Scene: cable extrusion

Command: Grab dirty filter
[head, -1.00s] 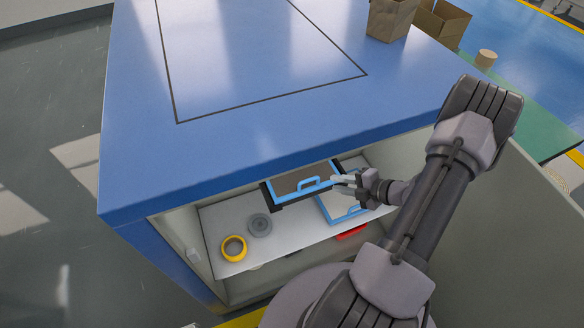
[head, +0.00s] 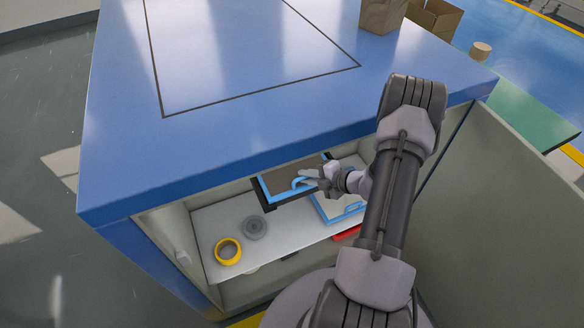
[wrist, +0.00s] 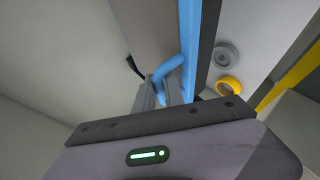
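The dirty filter (head: 298,171) has a brown-grey panel in a blue frame with a blue loop handle (head: 298,183). It sits in a dark holder in the cabinet opening, just under the blue top. My gripper (head: 313,176) is at this handle. In the wrist view the fingers (wrist: 160,92) stand apart, one on each side of the handle (wrist: 166,68); no firm grip on it shows. A second filter (head: 332,205), with a pale panel and blue frame, lies lower on the shelf, partly hidden by my arm.
A yellow ring (head: 228,251) and a grey ring (head: 254,228) lie on the white shelf (head: 215,222) to the left. A red object (head: 347,233) is at the shelf's right. The cabinet top (head: 240,130) overhangs the filter; an open door (head: 465,215) stands right.

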